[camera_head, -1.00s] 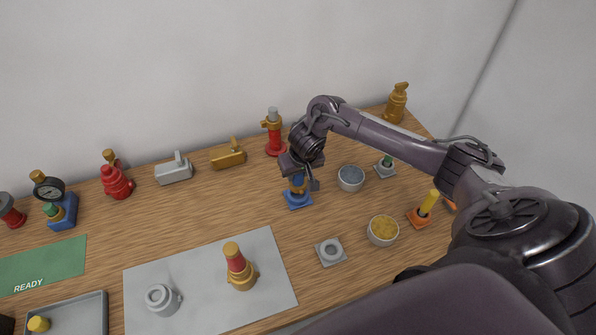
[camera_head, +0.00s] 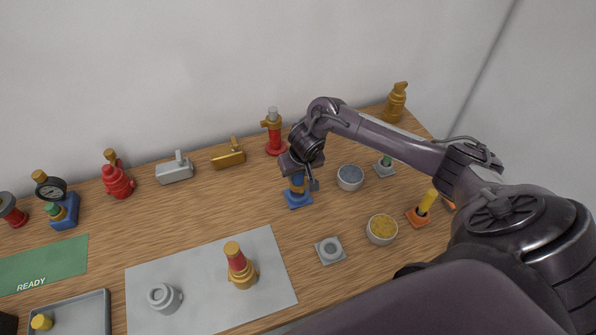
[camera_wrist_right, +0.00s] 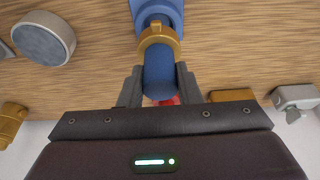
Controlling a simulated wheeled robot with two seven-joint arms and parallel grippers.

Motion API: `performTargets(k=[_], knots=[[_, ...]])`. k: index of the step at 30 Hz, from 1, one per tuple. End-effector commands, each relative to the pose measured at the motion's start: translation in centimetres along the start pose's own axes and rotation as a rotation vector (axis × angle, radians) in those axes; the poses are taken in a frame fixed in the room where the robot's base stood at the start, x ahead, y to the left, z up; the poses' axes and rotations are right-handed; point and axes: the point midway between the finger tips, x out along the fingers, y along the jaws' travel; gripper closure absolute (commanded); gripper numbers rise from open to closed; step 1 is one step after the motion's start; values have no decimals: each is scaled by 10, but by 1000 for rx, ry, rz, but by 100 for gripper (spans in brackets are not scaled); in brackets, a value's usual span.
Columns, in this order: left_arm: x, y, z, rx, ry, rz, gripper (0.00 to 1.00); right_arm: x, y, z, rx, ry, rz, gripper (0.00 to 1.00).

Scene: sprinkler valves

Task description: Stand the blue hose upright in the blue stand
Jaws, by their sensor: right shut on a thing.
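My right gripper (camera_head: 302,184) is shut on the blue hose (camera_head: 297,189), directly over the blue stand (camera_head: 298,201). In the right wrist view the blue hose (camera_wrist_right: 159,72), with a brass collar, lies between the two fingers (camera_wrist_right: 158,88). Its far end meets or overlaps the blue stand (camera_wrist_right: 158,5). The hose looks roughly upright. The fingers partly hide it in the head view, and I cannot tell how deep it sits in the stand. My left gripper is out of view.
Near the stand are a bowl of blue-grey stuff (camera_head: 350,178), a grey stand with a green piece (camera_head: 384,168), an orange stand with a yellow piece (camera_head: 421,212) and a red-and-brass nozzle (camera_head: 273,133). Bare wood lies left of the blue stand.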

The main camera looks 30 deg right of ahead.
Motion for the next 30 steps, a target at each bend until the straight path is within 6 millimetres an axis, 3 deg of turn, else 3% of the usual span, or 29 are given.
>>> performTargets(k=[30], knots=[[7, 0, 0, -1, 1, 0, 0, 18, 0, 6, 1, 1, -1, 100]])
